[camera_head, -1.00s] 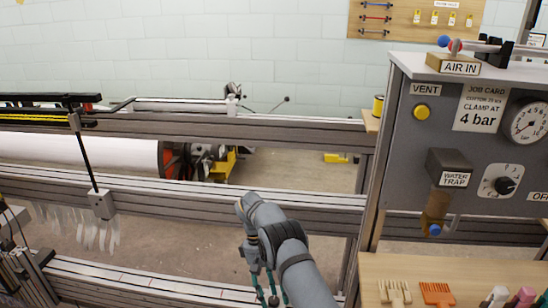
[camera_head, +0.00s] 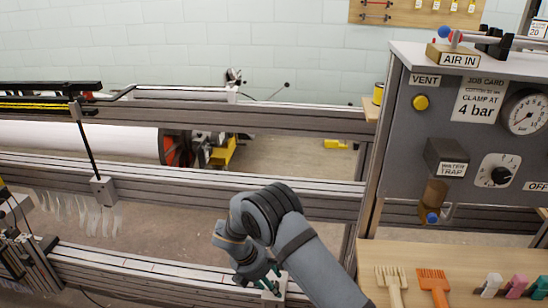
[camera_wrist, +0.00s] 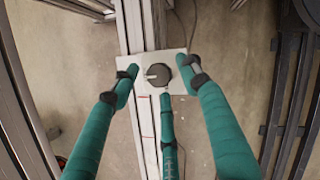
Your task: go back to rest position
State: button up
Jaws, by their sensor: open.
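My gripper (camera_wrist: 158,76) has three green fingers with dark bands. They are spread open in the wrist view, with nothing held between them. Below the fingers is a dark round knob (camera_wrist: 159,75) with a pale pointer, on a white plate (camera_wrist: 141,112) fixed to a metal rail. The fingertips surround the knob in the picture; I cannot tell how far above it they are. In the head view my gripper (camera_head: 268,284) is low at the bottom middle, by the front rail, partly hidden by my arm. The white plate's edge (camera_head: 281,281) shows beside it.
A grey control panel (camera_head: 445,150) with gauge and dials stands at right, above a wooden bench (camera_head: 450,260) with combs and coloured clips. Long metal beams (camera_head: 300,118) cross the frame. Pale hanging strips (camera_head: 75,213) are at left. Open floor shows between the beams.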

jog(key=shift+n, duration=0.4)
jog(key=shift+p+v, duration=0.55)
jog(key=shift+v, duration=1.9)
jog(key=shift+s, duration=0.1)
